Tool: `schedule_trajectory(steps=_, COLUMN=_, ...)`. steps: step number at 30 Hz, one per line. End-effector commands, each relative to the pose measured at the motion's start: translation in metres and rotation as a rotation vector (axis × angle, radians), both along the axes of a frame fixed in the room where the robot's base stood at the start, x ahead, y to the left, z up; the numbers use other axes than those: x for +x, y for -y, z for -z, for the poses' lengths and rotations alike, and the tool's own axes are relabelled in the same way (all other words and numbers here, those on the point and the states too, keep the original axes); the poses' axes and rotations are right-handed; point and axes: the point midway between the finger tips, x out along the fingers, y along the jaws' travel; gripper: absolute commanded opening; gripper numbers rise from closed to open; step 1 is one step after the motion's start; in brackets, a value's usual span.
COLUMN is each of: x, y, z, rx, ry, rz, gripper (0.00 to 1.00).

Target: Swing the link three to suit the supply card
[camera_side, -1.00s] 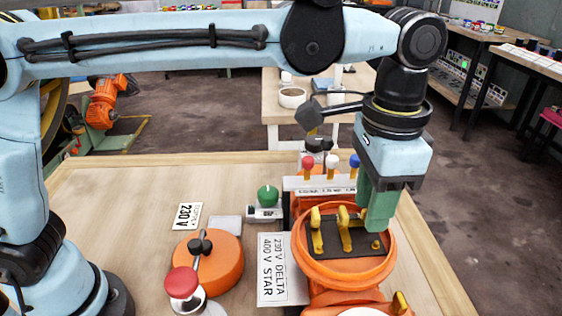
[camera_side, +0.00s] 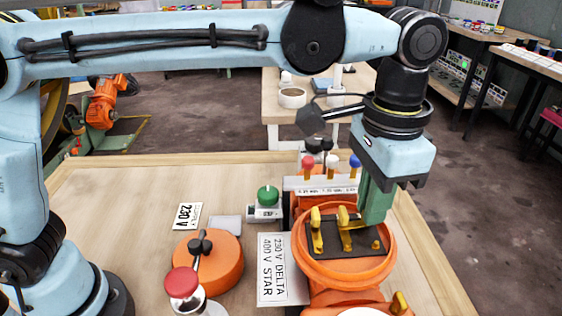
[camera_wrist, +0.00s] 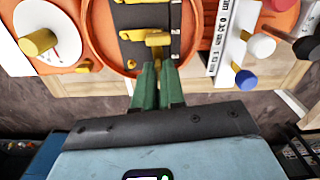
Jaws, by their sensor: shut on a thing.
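The supply card (camera_side: 187,216) lies flat on the bench at left and reads 230 V. The motor's open orange terminal box (camera_side: 310,268) holds a black board (camera_side: 325,250) with brass links. Two links with raised yellow tabs show in the side view, the first (camera_side: 316,238) and the second (camera_side: 344,238). My gripper (camera_side: 374,212) reaches down at the board's far right edge. In the wrist view its green fingers (camera_wrist: 158,88) are shut on the yellow tab of link three (camera_wrist: 157,40). The fingers hide most of this link in the side view.
A plate (camera_side: 280,270) reading 230 V DELTA, 400 V STAR lies left of the box. A rack with red, white and blue knobs (camera_side: 331,161) stands behind it.

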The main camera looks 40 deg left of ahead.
Motion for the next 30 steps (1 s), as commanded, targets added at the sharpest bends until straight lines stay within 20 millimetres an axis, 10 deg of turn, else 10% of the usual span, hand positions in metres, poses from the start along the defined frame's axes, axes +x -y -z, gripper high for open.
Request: schedule_trajectory(steps=30, x=0.0007, y=0.0001, z=-0.0002, rx=-0.001, ry=0.002, rz=-0.939, gripper=0.00)
